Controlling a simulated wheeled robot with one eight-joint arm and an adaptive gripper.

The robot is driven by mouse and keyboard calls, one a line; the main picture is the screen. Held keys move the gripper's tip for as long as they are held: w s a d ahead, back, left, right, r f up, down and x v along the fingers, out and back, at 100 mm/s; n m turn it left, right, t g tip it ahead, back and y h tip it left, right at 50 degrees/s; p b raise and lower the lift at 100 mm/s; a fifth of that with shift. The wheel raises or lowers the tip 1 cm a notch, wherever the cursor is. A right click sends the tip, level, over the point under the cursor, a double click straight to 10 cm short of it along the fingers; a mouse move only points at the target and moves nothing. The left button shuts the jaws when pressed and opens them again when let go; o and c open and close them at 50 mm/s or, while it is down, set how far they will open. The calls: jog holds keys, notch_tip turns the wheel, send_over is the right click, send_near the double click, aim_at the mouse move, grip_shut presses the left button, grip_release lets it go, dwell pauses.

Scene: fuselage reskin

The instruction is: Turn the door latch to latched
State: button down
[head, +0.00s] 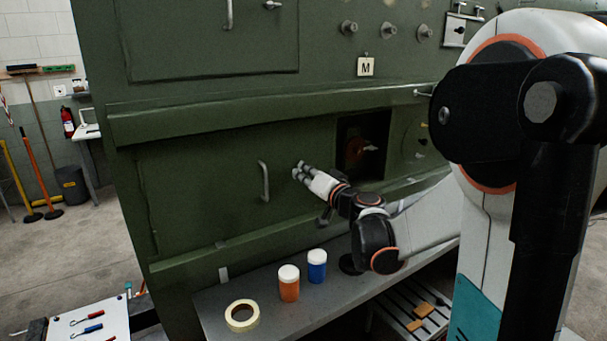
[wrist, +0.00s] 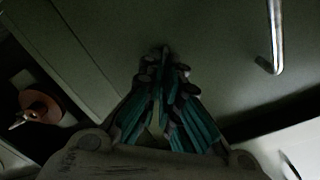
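The large green door (head: 215,185) has a silver bar handle (head: 264,181), which also shows in the wrist view (wrist: 273,40). My gripper (head: 299,171) is at the door's face, right of the handle and left of a square opening. In the wrist view my gripper (wrist: 166,70) has its teal-padded fingers close together, pointing at the door near its edge seam. A small dark piece, perhaps the door latch (wrist: 165,49), shows at the fingertips. The fingers hide most of it, so I cannot tell its turn or whether they grip it.
The square opening (head: 377,127) holds a copper-coloured disc (head: 354,151). Below the door, a grey bench (head: 225,292) carries a tape roll (head: 242,315), an orange jar (head: 289,285) and a blue jar (head: 317,267). A ledge (head: 220,117) juts out above the door.

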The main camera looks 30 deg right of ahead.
jog(key=m, duration=0.5)
jog(key=shift+d+f+m, duration=0.2)
jog(key=shift+m, duration=0.1)
jog(key=shift+f+m+b, duration=0.2)
jog(key=shift+m+b, duration=0.1)
jog(key=shift+m, duration=1.9)
jog(key=c, duration=1.8)
grip_release()
jog(key=s, duration=1.2)
jog(key=shift+d, duration=0.25)
